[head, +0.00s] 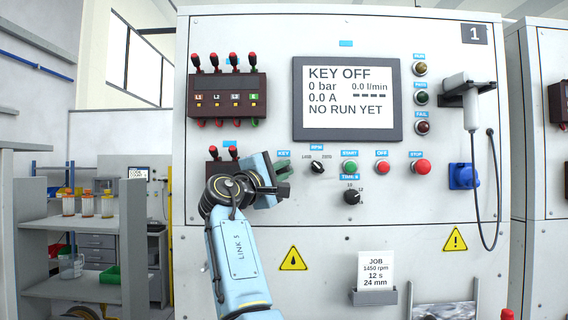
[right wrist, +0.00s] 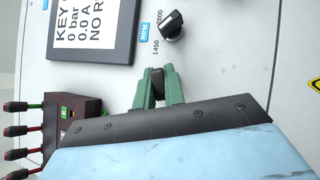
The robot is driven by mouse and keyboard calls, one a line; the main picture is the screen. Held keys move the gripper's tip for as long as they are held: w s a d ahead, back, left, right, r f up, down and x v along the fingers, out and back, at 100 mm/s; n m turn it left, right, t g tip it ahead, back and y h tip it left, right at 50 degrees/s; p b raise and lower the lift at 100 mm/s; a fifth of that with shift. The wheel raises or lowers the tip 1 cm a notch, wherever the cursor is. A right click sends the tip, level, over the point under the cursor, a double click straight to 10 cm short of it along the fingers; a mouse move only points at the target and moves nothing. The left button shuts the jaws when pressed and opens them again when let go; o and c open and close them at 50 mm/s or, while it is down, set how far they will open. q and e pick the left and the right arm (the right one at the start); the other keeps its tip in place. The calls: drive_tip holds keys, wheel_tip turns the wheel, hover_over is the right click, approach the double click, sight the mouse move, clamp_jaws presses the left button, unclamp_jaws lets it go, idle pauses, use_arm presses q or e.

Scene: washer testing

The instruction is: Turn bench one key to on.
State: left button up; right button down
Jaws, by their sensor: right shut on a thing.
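Bench one (head: 240,262) is the white panel with the plate marked 1 (head: 474,33). Its display (head: 347,98) reads KEY OFF, 0 bar, 0.0 l/min, 0.0 A, NO RUN YET. My right gripper (head: 284,172) is at the panel just below the KEY label (head: 283,153) and hides most of the key there. In the right wrist view, the green fingers of my right gripper (right wrist: 157,87) are shut around the black key (right wrist: 157,78). The key's exact angle is hard to tell. My left gripper is not in view.
To the right of the key are the RPM knob (head: 317,167), green START button (head: 350,167), red OFF button (head: 383,167) and red STOP button (head: 423,167). The timer knob (head: 352,196) is below. Terminal blocks with red plugs (head: 228,96) are at upper left.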

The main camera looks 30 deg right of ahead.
drive_tip(key=m+p, duration=0.1)
drive_tip(key=p, duration=0.1)
drive_tip(key=m+g+y+p, duration=0.1)
drive_tip(key=p, duration=0.1)
drive_tip(key=shift+a+r, duration=0.1)
drive_tip(key=shift+r, duration=0.2)
drive_tip(key=shift+f+m+g+y+p, duration=0.2)
drive_tip(key=shift+m+g+y+p, duration=0.15)
drive_tip(key=shift+m+p, duration=0.3)
drive_tip(key=shift+f, duration=0.1)
drive_tip(key=c, duration=1.4)
unclamp_jaws()
